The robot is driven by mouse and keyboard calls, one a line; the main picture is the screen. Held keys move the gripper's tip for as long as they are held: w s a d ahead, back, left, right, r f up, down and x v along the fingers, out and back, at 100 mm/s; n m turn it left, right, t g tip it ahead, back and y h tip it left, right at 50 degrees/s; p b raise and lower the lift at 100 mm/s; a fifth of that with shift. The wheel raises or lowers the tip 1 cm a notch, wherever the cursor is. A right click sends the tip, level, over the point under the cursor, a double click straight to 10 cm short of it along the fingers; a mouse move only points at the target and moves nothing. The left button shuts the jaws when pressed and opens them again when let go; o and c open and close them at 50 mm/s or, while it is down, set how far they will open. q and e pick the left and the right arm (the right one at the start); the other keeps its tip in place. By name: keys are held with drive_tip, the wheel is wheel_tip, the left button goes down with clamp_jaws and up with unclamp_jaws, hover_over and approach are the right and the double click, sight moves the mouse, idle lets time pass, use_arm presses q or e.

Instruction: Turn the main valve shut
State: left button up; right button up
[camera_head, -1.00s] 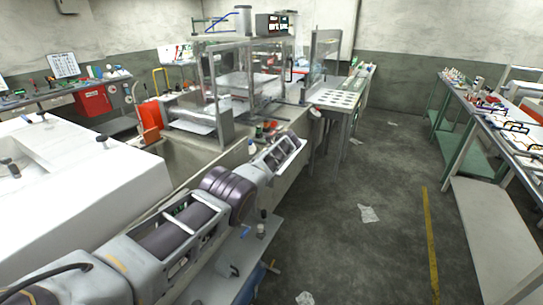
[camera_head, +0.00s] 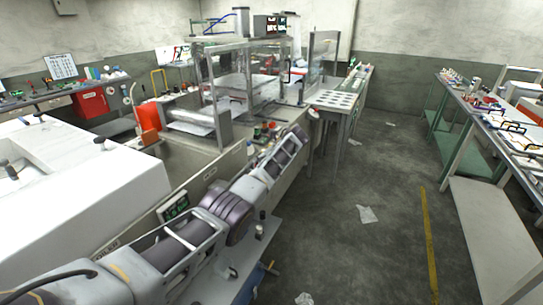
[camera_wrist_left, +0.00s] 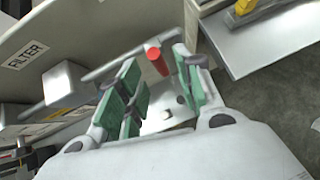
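My left arm reaches from the lower left in the head view, its end (camera_head: 296,138) near the front edge of the machine bench; its fingertips cannot be made out there. In the left wrist view my left gripper (camera_wrist_left: 160,78) is open, with green-padded fingers apart. A red cylindrical grip (camera_wrist_left: 156,58) shows between and just beyond the fingertips; I cannot tell whether they touch it. A grey bar (camera_wrist_left: 115,64) runs beside it. Which part is the main valve is not clear. My right gripper is not in view.
A panel labelled FILTER (camera_wrist_left: 30,55) and a pale block (camera_wrist_left: 68,84) are left of the gripper. The machine frame (camera_head: 245,85) stands on the bench. A workbench (camera_head: 490,115) lines the right. The floor (camera_head: 385,200) between is mostly clear.

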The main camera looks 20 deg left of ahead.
use_arm(q)
drive_tip(key=v, duration=0.6)
drive_tip(key=shift+d, duration=0.2)
drive_tip(key=shift+r, duration=0.1)
idle(0.4)
